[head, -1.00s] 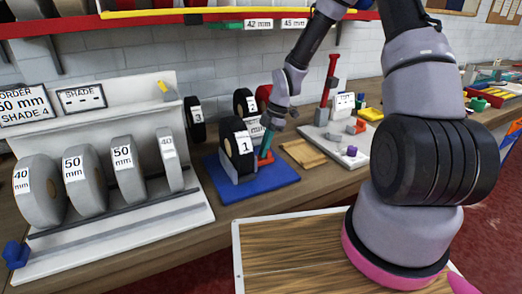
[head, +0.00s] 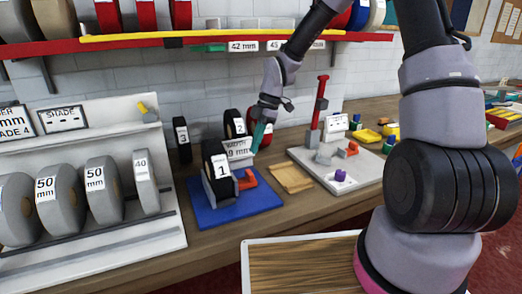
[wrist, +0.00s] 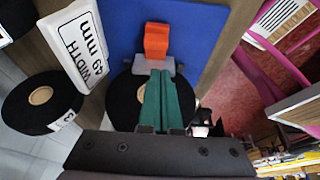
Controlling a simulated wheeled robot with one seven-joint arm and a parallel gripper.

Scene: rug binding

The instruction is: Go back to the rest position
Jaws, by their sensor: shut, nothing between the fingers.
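My gripper (head: 258,138) is shut and empty, its teal fingers pointing down. It hangs above the blue board (head: 252,203), near the WIDTH 49 mm sign (head: 238,150). On the board stand the black roll labelled 1 (head: 220,172) and a red block (head: 248,180). In the wrist view, the closed green fingers (wrist: 163,75) appear over a black roll (wrist: 122,98) and a grey piece, with the orange-red block (wrist: 157,40) beyond them on the blue board (wrist: 205,30). The fingers appear apart from the block.
Grey rolls (head: 100,190) stand in a white rack (head: 150,240) at the left. A grey board (head: 330,190) with a red post (head: 319,105) lies right of tan pieces (head: 290,177). A red-edged shelf (head: 350,36) runs overhead. A wood-topped tray (head: 300,270) sits in front.

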